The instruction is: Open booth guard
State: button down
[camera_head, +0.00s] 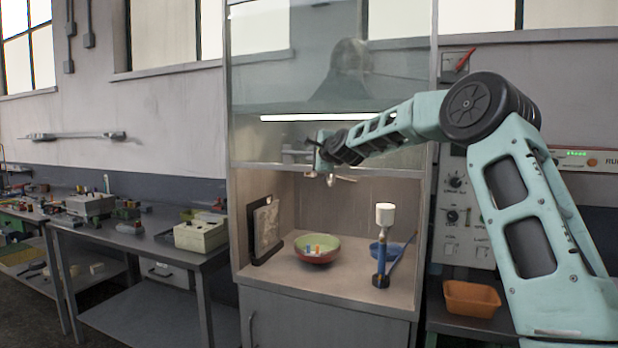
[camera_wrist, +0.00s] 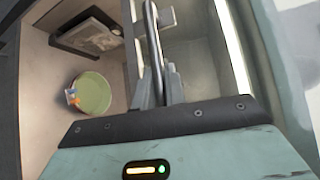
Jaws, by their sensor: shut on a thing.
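The booth guard (camera_head: 290,95) is a clear glass panel in a metal frame across the upper front of the booth. Its lower edge is above the booth floor, leaving an opening beneath. My gripper (camera_head: 318,165) is at the guard's lower frame, shut on its handle. In the wrist view the handle (camera_wrist: 152,40) is a curved metal bar running between the fingers of my gripper (camera_wrist: 168,85). The fingertips are partly hidden by the bar and gripper body.
Inside the booth are a green and reddish pan (camera_head: 317,253) with small coloured pieces, a dark-framed panel (camera_head: 265,230), and a blue-handled tool with a white top (camera_head: 383,245). An orange tray (camera_head: 471,298) is at right. A cluttered workbench (camera_head: 140,240) is at left.

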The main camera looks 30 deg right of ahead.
jog(key=shift+r, duration=1.8)
jog(key=c, duration=1.5)
grip_release()
jog(key=shift+o, duration=0.2)
jog(key=shift+f, duration=0.1)
jog(key=s+a+r+b, duration=0.1)
jog(key=s+r+b, duration=0.1)
jog(key=s+b, duration=1.2)
jog(key=shift+s+a+r+b, duration=0.2)
jog(key=shift+s+a+b, duration=0.15)
jog(key=shift+s, duration=1.15)
jog(key=shift+a+r, duration=0.1)
